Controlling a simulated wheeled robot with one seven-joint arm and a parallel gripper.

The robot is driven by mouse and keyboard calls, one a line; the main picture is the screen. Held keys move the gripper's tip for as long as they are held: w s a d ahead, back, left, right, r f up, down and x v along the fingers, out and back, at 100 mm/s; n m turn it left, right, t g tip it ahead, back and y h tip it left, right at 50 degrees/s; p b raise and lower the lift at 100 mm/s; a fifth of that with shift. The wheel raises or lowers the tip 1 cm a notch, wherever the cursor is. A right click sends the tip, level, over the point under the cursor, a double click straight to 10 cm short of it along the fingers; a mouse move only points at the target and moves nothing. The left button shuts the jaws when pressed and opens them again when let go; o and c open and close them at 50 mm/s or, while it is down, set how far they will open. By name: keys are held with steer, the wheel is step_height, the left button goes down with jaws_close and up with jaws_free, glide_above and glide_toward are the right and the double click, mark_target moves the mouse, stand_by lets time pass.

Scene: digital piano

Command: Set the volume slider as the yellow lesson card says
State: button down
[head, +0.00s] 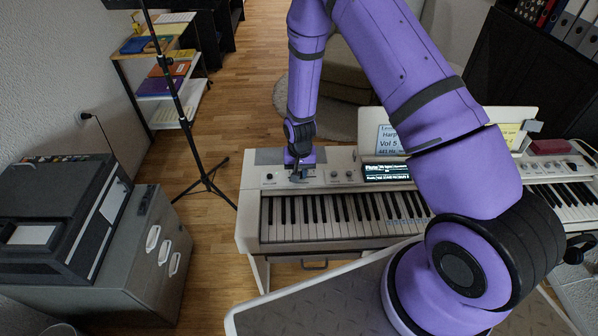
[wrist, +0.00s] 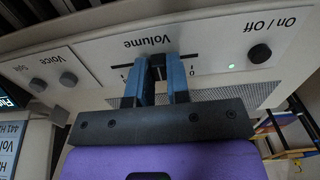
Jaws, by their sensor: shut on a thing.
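The volume slider knob (wrist: 157,61) is a small dark piece in a dark slot under the upside-down word "Volume" in the wrist view. My gripper (wrist: 163,66) has its blue fingers on both sides of the knob and is shut on it. The knob stands between the slot's ends; its exact mark is hidden by the fingers. In the head view my gripper (head: 298,176) is at the piano's left panel and hides the slider. The yellow lesson card (head: 511,134) stands on the music rest, partly behind my arm; its writing is not readable.
A pale blue card (head: 390,140) reads "Harp", "Vol 5" and "441 Hz". The On / Off button (wrist: 259,54) with a green light and the Voice and Split knobs (wrist: 68,80) flank the slider. The keys (head: 335,212) lie in front; a stand (head: 205,178) is left of the piano.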

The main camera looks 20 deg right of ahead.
steer(key=d, duration=0.1)
steer(key=s+d, duration=0.1)
steer(key=shift+d, duration=0.35)
steer(key=c, duration=1.1)
jaws_free()
steer(key=shift+r, duration=0.1)
step_height(320, 180, up, 11)
steer(key=shift+f, duration=0.15)
